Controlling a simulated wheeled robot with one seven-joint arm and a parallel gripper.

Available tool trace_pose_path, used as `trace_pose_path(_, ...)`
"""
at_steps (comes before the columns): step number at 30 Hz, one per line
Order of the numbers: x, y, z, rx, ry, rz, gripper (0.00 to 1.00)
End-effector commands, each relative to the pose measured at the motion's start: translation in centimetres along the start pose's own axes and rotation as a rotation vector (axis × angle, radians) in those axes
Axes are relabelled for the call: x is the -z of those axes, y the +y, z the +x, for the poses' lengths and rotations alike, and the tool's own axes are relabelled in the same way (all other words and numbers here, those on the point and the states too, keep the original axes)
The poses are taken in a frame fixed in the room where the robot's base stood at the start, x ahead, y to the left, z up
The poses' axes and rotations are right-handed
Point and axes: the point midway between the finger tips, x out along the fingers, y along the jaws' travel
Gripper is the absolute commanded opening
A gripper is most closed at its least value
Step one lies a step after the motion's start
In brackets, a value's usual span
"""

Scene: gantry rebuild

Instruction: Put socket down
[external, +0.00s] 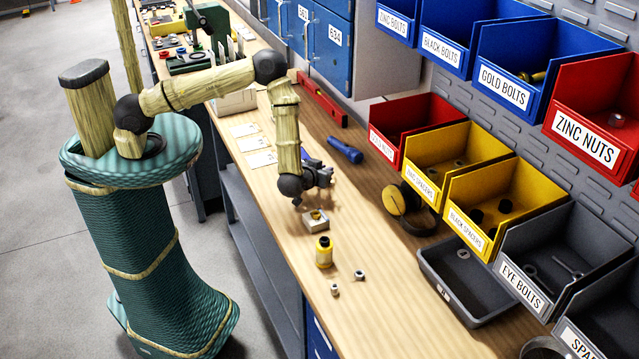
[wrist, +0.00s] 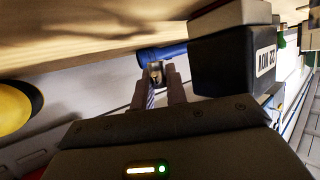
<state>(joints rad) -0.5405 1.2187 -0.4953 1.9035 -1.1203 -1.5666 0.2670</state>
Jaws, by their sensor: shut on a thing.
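My gripper (external: 325,178) is a little above the wooden workbench, in front of the blue flashlight (external: 345,150). In the wrist view, the two fingers of my gripper (wrist: 157,78) are closed around a small metallic piece, the socket (wrist: 155,71), held at the fingertips. The flashlight (wrist: 163,52) shows just beyond it. In the external view the socket is too small and hidden to make out at the dark gripper. Whether it touches the bench cannot be told.
A small open box (external: 316,226), a yellow bottle (external: 324,256) and two metal nuts (external: 335,289) (external: 360,275) stand nearer on the workbench (external: 385,310). Headphones (external: 398,203), a grey tray (external: 455,285) and labelled bins line the right. A red level (external: 322,98) lies behind.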

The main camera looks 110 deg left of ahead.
Motion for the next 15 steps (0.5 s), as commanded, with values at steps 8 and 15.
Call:
trace_pose_path(8,-0.6,0.0,0.2,0.0,0.0,0.001,0.0)
trace_pose_path(15,-1.3,-0.1,0.5,0.002,-0.002,0.003,0.0)
